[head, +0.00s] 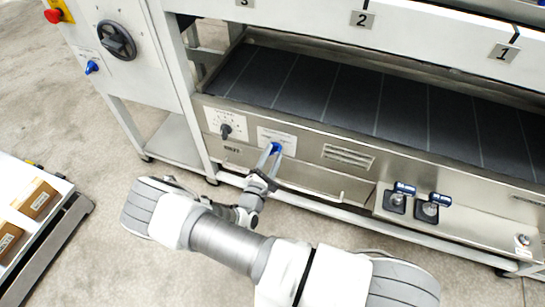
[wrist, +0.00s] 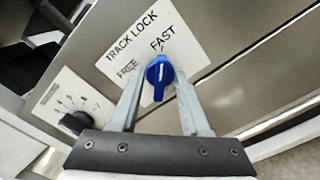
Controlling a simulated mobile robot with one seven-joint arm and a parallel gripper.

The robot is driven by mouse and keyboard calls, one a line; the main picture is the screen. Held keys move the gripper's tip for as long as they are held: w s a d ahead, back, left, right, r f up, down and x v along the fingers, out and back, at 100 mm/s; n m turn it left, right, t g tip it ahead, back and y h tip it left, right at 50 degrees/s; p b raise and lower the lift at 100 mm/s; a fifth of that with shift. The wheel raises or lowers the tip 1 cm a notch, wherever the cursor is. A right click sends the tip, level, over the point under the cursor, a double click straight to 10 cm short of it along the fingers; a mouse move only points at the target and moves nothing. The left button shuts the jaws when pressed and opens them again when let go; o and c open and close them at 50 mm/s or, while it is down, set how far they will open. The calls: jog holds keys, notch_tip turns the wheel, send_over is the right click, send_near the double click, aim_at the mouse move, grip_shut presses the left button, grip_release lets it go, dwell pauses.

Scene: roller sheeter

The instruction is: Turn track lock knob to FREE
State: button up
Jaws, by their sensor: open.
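The track lock knob (wrist: 159,76) is blue and sits on a white label plate marked TRACK LOCK, with FREE and FAST printed on it. In the wrist view its white pointer line points up toward FAST. My gripper (wrist: 155,82) is open, with one finger on each side of the knob; I cannot tell whether they touch it. In the head view the knob (head: 276,148) shows at the tips of my gripper (head: 270,153), on the front panel of the machine.
A black dial (head: 226,131) on its own scale plate is left of the knob, and shows in the wrist view (wrist: 74,122). Another blue knob (head: 91,67) and a black handwheel (head: 117,40) are on the left cabinet.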

grip_shut()
dwell(0.3)
jog(key=shift+n, duration=0.3)
jog(key=n+p, duration=0.2)
jog(key=n, duration=0.1)
jog(key=shift+a+r+n, duration=0.1)
jog(key=shift+r+n, duration=0.05)
jog(key=shift+n, duration=0.15)
jog(key=n+p, duration=0.1)
jog(key=n, duration=0.3)
jog(key=shift+w+a, duration=0.1)
jog(key=n, duration=0.5)
jog(key=shift+a, duration=0.1)
jog(key=n, duration=0.4)
jog(key=shift+f+n, duration=0.2)
jog(key=shift+n, duration=0.1)
